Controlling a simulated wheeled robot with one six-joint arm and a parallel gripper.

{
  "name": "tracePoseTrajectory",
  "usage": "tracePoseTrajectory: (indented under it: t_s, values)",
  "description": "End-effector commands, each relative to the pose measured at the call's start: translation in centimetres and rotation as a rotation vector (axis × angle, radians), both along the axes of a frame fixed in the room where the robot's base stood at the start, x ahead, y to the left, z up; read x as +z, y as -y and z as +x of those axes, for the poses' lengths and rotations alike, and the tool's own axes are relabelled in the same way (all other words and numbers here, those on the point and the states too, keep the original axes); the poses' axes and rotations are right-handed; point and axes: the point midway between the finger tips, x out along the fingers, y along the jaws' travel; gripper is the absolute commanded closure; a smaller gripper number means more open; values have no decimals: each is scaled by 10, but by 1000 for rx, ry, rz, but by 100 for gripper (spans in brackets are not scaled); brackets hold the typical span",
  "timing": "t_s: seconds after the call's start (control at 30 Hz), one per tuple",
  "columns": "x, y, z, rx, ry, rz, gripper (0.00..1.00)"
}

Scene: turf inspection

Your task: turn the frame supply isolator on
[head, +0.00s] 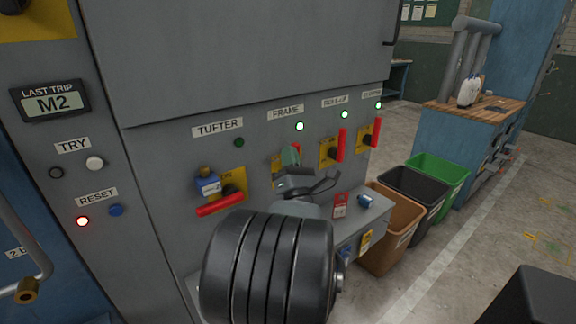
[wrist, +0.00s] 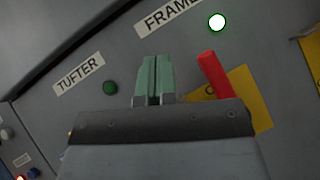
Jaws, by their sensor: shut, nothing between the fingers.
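The frame isolator has a yellow plate (head: 276,167) and a red handle (wrist: 214,76). In the wrist view the handle points up, leaning a little left. In the head view my gripper hides most of it. The FRAME label (head: 286,111) is above it, and the lamp beside the label (head: 299,126) is lit; it is also lit in the wrist view (wrist: 217,22). My gripper (head: 290,156) has its green fingers (wrist: 152,80) together and empty. In the wrist view they are left of the handle, with a gap at the tips; whether they touch the panel is unclear.
Left, the TUFTER isolator handle (head: 220,205) lies near level beside a blue-tagged padlock (head: 208,184); its lamp (head: 239,142) is dark. Right, two more isolators have upright red handles (head: 342,145) and lit lamps. A shelf (head: 352,232) juts out below; bins (head: 395,225) stand beyond.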

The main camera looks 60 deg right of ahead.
Motion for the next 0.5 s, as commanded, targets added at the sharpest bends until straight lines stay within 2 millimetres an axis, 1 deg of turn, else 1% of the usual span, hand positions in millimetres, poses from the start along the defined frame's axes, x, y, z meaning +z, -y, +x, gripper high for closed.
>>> tracePoseTrajectory:
  t_s: [0.03,0.2,0.23,0.27,0.5]
  values:
    - [1,-11,-3,1,1,-2,100]
    - [2,-45,-14,0,1,-3,100]
    - [-5,-46,-15,-2,1,-4,100]
    - [-6,-47,-16,-3,2,-7,100]
    - [-4,-55,-22,-15,1,-5,100]
